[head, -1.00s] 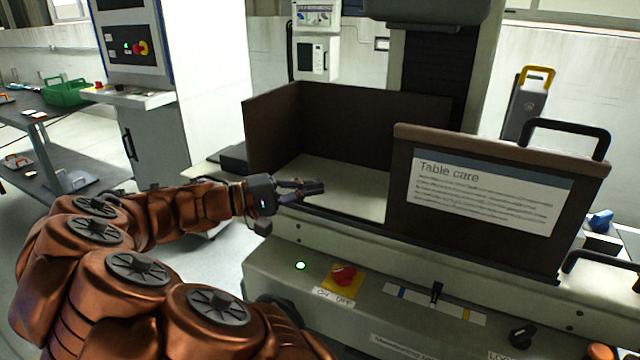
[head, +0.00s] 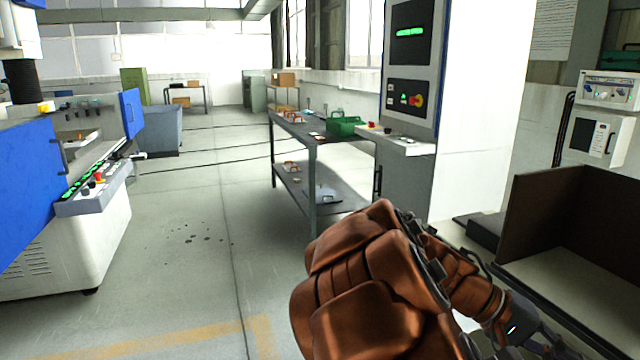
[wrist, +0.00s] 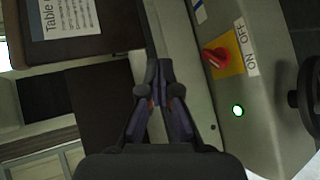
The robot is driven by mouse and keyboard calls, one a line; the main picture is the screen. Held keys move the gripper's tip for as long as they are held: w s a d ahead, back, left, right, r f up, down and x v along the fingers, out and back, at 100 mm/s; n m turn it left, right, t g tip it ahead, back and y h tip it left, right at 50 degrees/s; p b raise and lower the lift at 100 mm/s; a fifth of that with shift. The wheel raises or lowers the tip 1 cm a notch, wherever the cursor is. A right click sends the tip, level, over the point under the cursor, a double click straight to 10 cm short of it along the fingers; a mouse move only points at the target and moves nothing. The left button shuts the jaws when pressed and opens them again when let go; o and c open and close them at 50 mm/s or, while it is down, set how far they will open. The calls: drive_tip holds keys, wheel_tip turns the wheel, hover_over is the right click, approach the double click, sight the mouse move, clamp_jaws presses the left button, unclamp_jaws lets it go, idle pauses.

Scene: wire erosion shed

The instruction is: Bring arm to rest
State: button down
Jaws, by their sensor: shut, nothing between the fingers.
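My gripper (wrist: 160,85) shows in the wrist view with its fingertips together and nothing between them. It hangs over the front edge of the machine table, beside the brown guard panel (wrist: 98,105). In the head view my copper-coloured arm is bent at the lower right, and the gripper end runs toward the bottom edge, where its fingertips are not clear. The machine's front panel (wrist: 262,125) is at the right of the wrist view, with a red switch (wrist: 214,58) on a yellow plate and a lit green lamp (wrist: 238,110).
In the head view a grey control cabinet (head: 408,190) stands behind my arm. A blue and white machine (head: 60,240) stands at the left. The floor (head: 200,200) between them is open.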

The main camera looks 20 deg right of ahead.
drive_tip(key=s+a+f+n+t+y, duration=0.2)
drive_tip(key=a+f+y, duration=0.15)
drive_tip(key=a, duration=0.55)
drive_tip(key=s+a+f+n+t+y, duration=0.1)
drive_tip(key=a+f+n+t+y, duration=0.2)
drive_tip(key=a, duration=0.7)
drive_tip(key=s+a+f+n+t+y, duration=0.1)
drive_tip(key=s+a+f+n+y, duration=0.15)
drive_tip(key=a+f, duration=0.45)
wheel_tip(320, 180, up, 17)
drive_tip(key=w+a+t+p, duration=0.1)
drive_tip(key=a+p, duration=0.1)
drive_tip(key=p, duration=1.2)
drive_tip(key=shift+w+r, duration=0.15)
drive_tip(key=shift+w, duration=0.2)
